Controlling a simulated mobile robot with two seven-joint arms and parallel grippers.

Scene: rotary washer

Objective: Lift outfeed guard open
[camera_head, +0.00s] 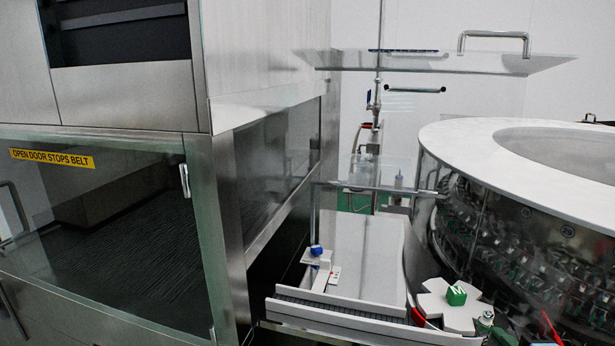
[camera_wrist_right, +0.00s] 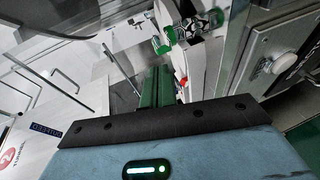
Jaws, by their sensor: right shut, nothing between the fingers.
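In the head view a clear guard panel (camera_head: 440,62) lies about level, high above the conveyor area, with a bent metal handle (camera_head: 493,34) on top. A lower grey bar (camera_head: 375,188) stands over the conveyor deck; I cannot tell whether it belongs to a second guard. In the right wrist view my right gripper (camera_wrist_right: 158,72) has its green fingers together, with nothing seen between them. They point toward white machine parts with green and red knobs and appear apart from any handle. I cannot make out this gripper clearly in the head view. My left gripper is not in view.
A steel cabinet (camera_head: 225,180) with a dark glass door fills the left. The round washer (camera_head: 540,160) with a white rim is at right. A white star wheel (camera_head: 433,303) with a green M block and a conveyor rail (camera_head: 340,309) lie low in front.

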